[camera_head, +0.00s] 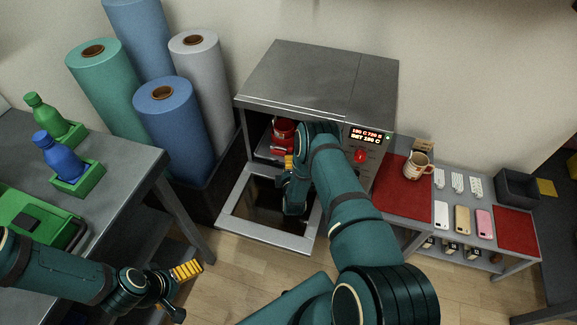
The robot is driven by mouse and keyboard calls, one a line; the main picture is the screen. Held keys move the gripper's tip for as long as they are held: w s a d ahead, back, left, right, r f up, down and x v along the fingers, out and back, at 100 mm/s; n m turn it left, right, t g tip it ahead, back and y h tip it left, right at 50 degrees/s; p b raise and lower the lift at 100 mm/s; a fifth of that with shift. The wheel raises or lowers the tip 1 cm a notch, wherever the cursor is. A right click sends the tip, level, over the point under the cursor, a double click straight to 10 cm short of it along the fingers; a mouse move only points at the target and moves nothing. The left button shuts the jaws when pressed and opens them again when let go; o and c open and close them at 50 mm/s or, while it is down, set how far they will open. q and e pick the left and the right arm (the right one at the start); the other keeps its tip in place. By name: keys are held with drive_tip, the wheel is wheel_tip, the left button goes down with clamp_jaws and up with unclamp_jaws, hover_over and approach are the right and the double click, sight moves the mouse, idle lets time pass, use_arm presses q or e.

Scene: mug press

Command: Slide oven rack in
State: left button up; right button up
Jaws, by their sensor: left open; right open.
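The grey oven (300,80) stands against the wall with its door (234,222) folded down open. The oven rack (268,155) shows only in part inside the opening; my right arm hides much of it. A red mug press (284,134) is in the opening, on or just above the rack. My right gripper (291,172) is open in front of the oven opening, above the lowered door. I cannot tell whether it touches the rack. My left gripper (186,284) is open and empty at the lower left, away from the oven.
A side table with a red mat (401,185), a mug (416,166) and several phones stands right of the oven. A grey workbench (110,175) with bottles in green holders is at the left. Fabric rolls (170,115) stand behind. Open floor lies before the oven.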

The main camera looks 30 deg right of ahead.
clamp_jaws()
drive_tip(key=shift+w+d, duration=1.6)
drive_tip(key=shift+d, duration=0.2)
drive_tip(key=shift+c, duration=0.2)
unclamp_jaws()
drive_tip(key=shift+s, duration=0.15)
drive_tip(key=v, duration=1.1)
drive_tip(key=shift+s+a, duration=0.2)
drive_tip(key=shift+s, duration=0.15)
